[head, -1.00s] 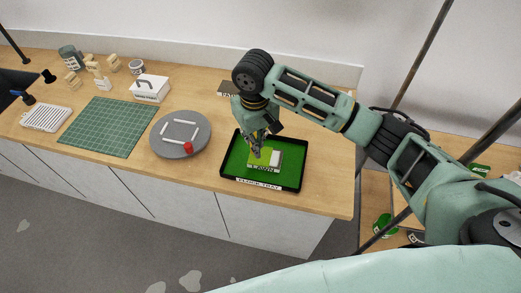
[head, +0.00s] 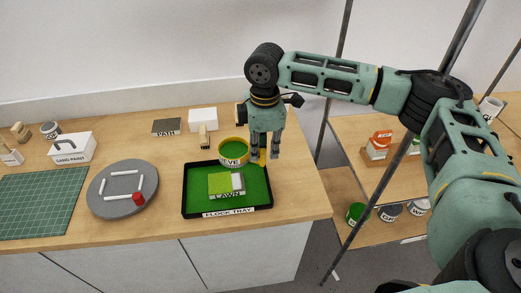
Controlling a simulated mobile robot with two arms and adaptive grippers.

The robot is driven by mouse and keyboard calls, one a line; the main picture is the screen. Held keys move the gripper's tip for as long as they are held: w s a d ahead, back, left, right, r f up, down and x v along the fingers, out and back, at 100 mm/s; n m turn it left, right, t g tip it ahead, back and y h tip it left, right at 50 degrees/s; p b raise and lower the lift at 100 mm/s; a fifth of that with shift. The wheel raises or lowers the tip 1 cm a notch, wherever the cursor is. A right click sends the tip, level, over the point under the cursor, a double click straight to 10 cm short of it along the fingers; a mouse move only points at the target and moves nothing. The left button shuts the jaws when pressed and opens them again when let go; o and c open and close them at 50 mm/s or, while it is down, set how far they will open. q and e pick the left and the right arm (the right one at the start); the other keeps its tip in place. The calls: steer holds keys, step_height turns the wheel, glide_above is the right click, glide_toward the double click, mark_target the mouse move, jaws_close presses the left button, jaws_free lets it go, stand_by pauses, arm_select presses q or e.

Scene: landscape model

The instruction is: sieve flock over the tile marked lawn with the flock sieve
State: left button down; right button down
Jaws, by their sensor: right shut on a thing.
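The lawn tile (head: 219,184) lies in the black-rimmed flock tray (head: 190,205), on a green bed. Its top is part light green, with a pale block at its right end and a LAWN label on its front. The flock sieve (head: 222,158), a round yellow-rimmed cup with green inside and a partly hidden label, is at the tray's back edge. My right gripper (head: 265,158) is shut on the sieve's yellow handle, to the right of the cup. I cannot tell whether the sieve touches the table. My left gripper is out of view.
A grey turntable (head: 105,205) with white strips and a red pot (head: 138,198) stands left of the tray. A PATH tile (head: 167,126), a white box (head: 203,119) and a small wooden piece (head: 204,136) are behind. A shelf unit with several pots is at right.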

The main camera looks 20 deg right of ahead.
steer(key=shift+r+p, duration=0.2)
steer(key=shift+p, duration=0.55)
steer(key=shift+f, duration=0.35)
step_height(320, 180, down, 2)
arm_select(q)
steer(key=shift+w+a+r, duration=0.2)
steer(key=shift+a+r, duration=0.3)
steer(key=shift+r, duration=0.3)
arm_select(e)
steer(key=shift+f, duration=0.85)
